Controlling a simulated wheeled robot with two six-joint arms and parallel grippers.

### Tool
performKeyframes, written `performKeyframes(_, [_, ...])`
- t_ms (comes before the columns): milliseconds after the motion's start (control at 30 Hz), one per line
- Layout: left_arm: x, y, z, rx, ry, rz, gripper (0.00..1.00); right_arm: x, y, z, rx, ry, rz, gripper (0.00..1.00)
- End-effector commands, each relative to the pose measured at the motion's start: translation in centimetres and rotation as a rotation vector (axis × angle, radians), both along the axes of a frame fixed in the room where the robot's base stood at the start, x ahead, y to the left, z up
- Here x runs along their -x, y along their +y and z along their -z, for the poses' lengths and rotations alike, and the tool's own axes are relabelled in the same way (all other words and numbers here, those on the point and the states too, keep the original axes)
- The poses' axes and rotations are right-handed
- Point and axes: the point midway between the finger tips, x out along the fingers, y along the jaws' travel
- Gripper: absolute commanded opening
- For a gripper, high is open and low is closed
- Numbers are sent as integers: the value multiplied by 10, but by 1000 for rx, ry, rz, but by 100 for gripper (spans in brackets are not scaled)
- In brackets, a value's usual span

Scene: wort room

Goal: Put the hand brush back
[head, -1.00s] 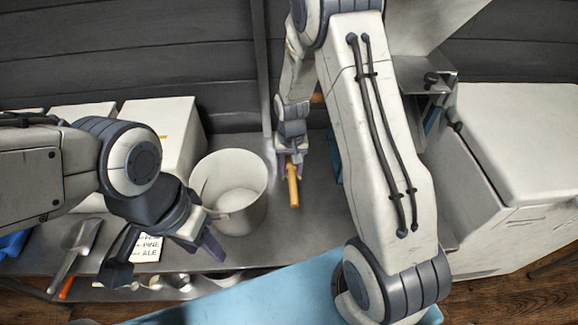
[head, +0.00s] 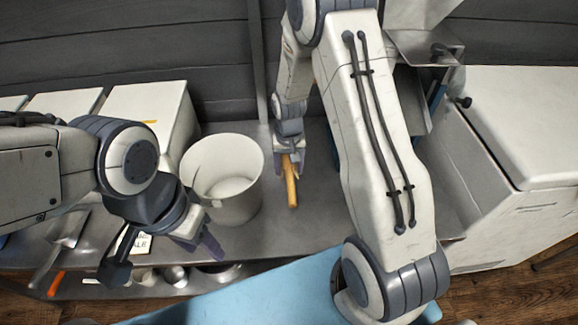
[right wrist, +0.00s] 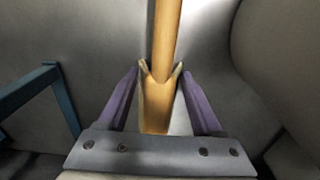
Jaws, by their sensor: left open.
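The hand brush (head: 291,188) shows only as an orange-tan wooden handle; its bristle end cannot be made out. My right gripper (head: 290,160) is shut on this handle, to the right of the white bucket. In the right wrist view the handle (right wrist: 166,40) runs between the two purple fingers (right wrist: 161,75), whose tips touch it on both sides. Whether the brush touches the steel bench top cannot be told. My left gripper (head: 158,262) is open and empty, in front of and left of the bucket.
A white bucket (head: 235,208) stands on the steel bench (head: 318,225), with white boxes (head: 150,105) behind it to the left. A metal scoop (head: 62,245) and a card (head: 138,244) lie at left. A large white chest (head: 525,130) stands right.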

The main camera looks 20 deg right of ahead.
Motion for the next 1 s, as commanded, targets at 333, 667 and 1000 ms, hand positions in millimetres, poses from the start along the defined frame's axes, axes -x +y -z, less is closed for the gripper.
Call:
performKeyframes(333, [0, 0, 0, 0, 0, 0, 50, 0, 0, -1, 0, 0, 0, 80])
performKeyframes(667, [0, 0, -15, 0, 0, 0, 50, -1, 0, -54, 0, -5, 0, 80])
performKeyframes(1000, [0, 0, -25, 0, 0, 0, 50, 0, -1, -102, 0, -1, 0, 80])
